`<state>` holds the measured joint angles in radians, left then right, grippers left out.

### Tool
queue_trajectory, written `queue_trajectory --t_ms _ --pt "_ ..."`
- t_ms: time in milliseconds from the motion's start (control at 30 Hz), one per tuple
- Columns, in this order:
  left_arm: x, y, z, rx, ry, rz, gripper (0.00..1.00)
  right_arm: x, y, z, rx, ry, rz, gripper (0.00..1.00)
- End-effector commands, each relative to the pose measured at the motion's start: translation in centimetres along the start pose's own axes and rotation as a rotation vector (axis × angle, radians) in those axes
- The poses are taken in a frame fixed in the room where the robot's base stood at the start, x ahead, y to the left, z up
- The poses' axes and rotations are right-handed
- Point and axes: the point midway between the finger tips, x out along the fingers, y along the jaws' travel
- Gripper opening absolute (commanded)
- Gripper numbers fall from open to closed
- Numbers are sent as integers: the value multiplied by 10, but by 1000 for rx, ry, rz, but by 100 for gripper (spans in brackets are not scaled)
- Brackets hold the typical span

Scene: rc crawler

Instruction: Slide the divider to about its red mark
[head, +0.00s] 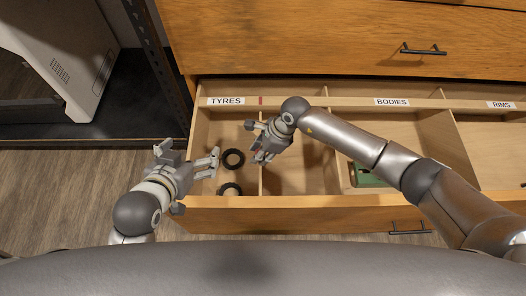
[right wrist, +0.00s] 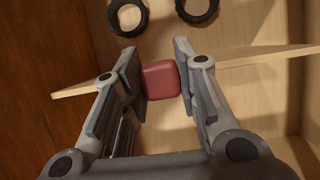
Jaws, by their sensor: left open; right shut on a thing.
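The divider (head: 262,183) is a thin wooden board running front to back in the open drawer, on the right of the TYRES compartment. The red mark (head: 261,100) is on the drawer's back rail, and the divider looks roughly in line with it. My right gripper (head: 263,149) is over the divider. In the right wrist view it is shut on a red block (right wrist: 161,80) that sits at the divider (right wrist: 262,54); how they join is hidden. My left gripper (head: 188,157) is open and empty, over the drawer's left side.
Two black tyres, one farther back (head: 233,159) and one nearer (head: 230,188), lie left of the divider. A green body (head: 368,177) lies in the BODIES compartment, partly behind my right arm. The compartment just right of the divider looks empty. A closed drawer front (head: 330,40) stands above.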

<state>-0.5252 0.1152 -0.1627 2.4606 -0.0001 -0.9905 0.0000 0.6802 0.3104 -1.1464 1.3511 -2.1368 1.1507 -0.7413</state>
Motion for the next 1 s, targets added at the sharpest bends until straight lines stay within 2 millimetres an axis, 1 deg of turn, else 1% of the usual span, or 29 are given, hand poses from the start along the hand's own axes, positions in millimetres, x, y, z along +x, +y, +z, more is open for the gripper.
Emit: queue_trajectory --t_ms 67,100,233,267,533,667,767,1000 --pt "0 0 0 0 0 0 92 0 0 1 0 -2 -1 0" --pt "0 0 0 0 0 0 92 0 0 1 0 -2 -1 32" --pt "0 0 0 0 -1 0 92 0 0 0 0 -2 0 49" --pt "0 0 0 0 -1 0 92 0 0 0 0 -2 0 50" --pt "0 0 0 0 -3 0 92 -1 0 0 0 -1 0 50" --pt "0 0 1 0 -3 1 92 -8 -1 0 -1 -2 -2 50" --pt "0 0 0 0 -3 0 92 -23 -2 0 -1 -2 -3 50" --pt "0 0 0 0 -2 0 92 -74 -2 0 -2 -1 -4 50"
